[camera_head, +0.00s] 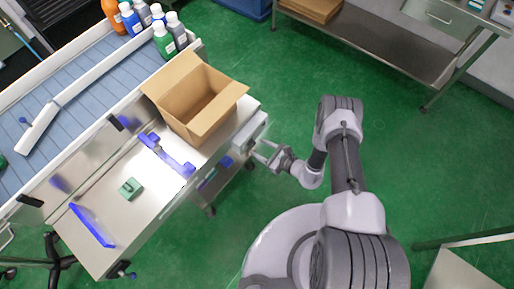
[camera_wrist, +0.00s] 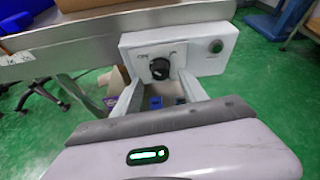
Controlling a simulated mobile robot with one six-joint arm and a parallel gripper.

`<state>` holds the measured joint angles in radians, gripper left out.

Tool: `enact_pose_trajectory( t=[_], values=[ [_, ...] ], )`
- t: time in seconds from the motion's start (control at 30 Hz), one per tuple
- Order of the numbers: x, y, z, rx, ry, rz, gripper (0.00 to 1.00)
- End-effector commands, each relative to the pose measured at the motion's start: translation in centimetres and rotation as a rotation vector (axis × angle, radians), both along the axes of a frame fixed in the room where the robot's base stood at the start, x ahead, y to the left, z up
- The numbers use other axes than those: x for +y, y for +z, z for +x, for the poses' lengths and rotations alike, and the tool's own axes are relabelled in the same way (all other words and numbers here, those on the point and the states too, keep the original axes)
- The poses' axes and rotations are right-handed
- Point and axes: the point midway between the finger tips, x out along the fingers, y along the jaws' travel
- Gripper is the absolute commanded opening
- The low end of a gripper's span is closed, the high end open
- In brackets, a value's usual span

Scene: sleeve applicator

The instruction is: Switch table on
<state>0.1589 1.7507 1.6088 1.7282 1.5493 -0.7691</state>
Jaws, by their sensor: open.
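A grey control box (camera_wrist: 185,52) is fixed to the edge of the steel table (camera_head: 130,220). In the wrist view it carries a black rotary knob (camera_wrist: 159,68) on a dark plate and a green round button (camera_wrist: 216,46) to the right. In the head view the control box (camera_head: 249,131) sits at the table's right end, and its knob is too small to make out. My gripper (camera_wrist: 158,90) is open, its two fingers pointing at the box below and around the knob's sides. I cannot tell whether the fingertips touch the box. My gripper also shows in the head view (camera_head: 265,152).
An open cardboard box (camera_head: 205,100) stands on the table, with blue guides (camera_head: 165,155) and a small green block (camera_head: 130,188) nearby. Several bottles (camera_head: 160,35) stand by the conveyor (camera_head: 80,90). The green floor (camera_head: 270,80) behind my arm is clear.

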Motion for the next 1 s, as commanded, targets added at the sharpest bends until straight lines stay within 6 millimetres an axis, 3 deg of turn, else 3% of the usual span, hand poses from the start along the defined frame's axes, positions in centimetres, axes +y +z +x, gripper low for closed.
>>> enact_pose_trajectory(
  t=[0.17,0.47,0.7,1.0],
  values=[
    [1.4,-0.8,1.2,-0.001,0.002,-0.001,0.5],
    [1.6,-0.8,1.4,0.0,0.0,0.0,0.5],
    [1.6,-0.8,1.4,0.001,0.0,-0.001,0.03],
    [1.5,-0.9,1.5,0.014,0.0,0.011,0.0]
  ],
)
